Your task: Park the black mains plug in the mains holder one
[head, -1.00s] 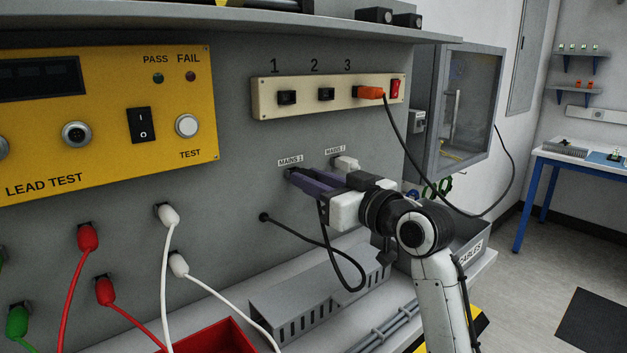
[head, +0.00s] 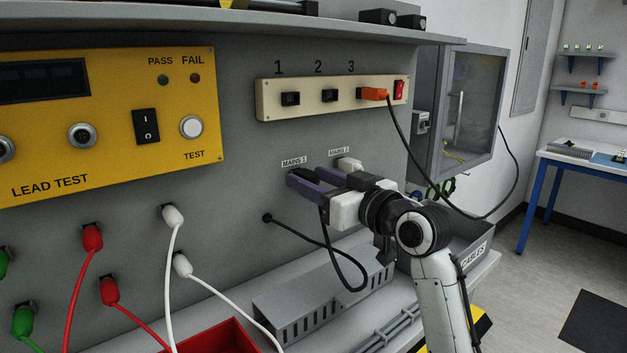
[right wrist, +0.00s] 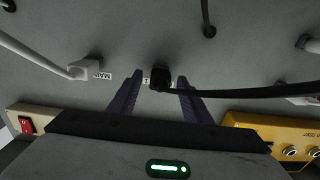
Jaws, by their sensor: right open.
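The black mains plug (right wrist: 160,78) sits at the grey panel by the MAINS 1 label (head: 294,162), which marks mains holder one. It appears to be in the holder; the holder itself is hidden behind it. Its black cable (head: 324,221) hangs down in a loop and runs to a hole in the panel. My right gripper (head: 308,183) is open, with its purple fingers on either side of the plug; in the right wrist view, gaps show between plug and fingers (right wrist: 160,95). My left gripper is out of view.
A white plug (head: 348,164) sits at MAINS 2, close beside my right gripper. Above is a socket strip (head: 335,105) with an orange plug (head: 373,94) in socket 3. A vented grey box (head: 310,302) and red bin (head: 222,338) lie below.

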